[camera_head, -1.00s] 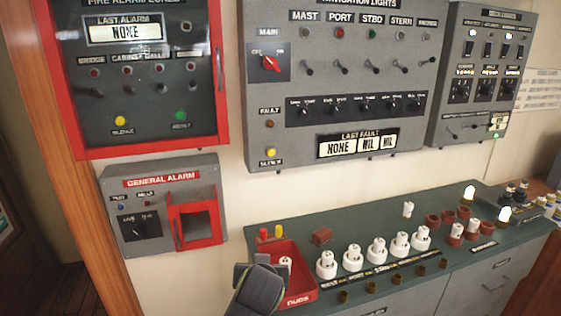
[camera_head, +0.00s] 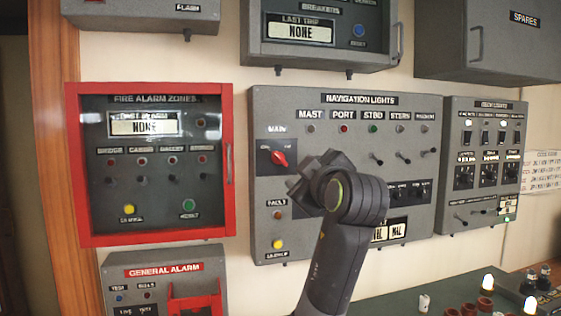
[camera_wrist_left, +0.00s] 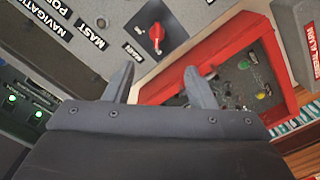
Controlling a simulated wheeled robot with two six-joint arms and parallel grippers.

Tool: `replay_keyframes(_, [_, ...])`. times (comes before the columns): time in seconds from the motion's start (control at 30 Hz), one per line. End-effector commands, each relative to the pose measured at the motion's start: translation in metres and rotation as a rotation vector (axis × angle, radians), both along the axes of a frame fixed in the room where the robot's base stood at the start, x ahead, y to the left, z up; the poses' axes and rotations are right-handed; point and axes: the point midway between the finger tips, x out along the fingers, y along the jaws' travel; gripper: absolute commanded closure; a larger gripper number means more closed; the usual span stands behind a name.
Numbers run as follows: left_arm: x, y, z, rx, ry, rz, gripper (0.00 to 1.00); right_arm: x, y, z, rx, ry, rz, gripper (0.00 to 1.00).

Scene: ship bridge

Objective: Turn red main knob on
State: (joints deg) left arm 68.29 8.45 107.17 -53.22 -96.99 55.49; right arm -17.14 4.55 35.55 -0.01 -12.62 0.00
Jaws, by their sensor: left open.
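The red MAIN knob (camera_head: 279,158) sits on a dark plate at the upper left of the NAVIGATION LIGHTS panel (camera_head: 262,225). Its handle leans to the upper left in the head view. In the left wrist view the knob (camera_wrist_left: 156,35) shows just beyond the fingertips, roughly centred between them. My left gripper (camera_wrist_left: 160,72) is open, with nothing between its fingers. In the head view it (camera_head: 300,180) is in front of the panel, just below and right of the knob; touch is not visible. My arm hides the panel's lower middle. My right gripper is out of view.
A red-framed FIRE ALARM ZONES box (camera_head: 232,200) hangs left of the panel, with the GENERAL ALARM box (camera_head: 112,270) below it. The DECK LIGHTS panel (camera_head: 510,215) is at the right. A breaker box (camera_head: 255,50) is above. A green countertop (camera_head: 380,302) lies below.

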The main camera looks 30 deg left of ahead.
Motion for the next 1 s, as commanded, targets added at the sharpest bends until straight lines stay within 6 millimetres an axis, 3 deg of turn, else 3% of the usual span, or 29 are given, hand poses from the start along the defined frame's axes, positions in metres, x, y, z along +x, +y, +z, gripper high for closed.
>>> replay_keyframes(0.27, [0.009,0.014,0.014,-0.005,-0.025,0.015,0.49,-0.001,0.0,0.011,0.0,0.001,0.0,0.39])
replay_keyframes(0.73, [0.074,0.092,0.015,-0.006,-0.02,0.013,0.49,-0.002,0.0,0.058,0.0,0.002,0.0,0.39])
replay_keyframes(1.0, [0.102,0.123,0.013,-0.006,-0.022,0.011,0.49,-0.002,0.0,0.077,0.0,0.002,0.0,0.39])
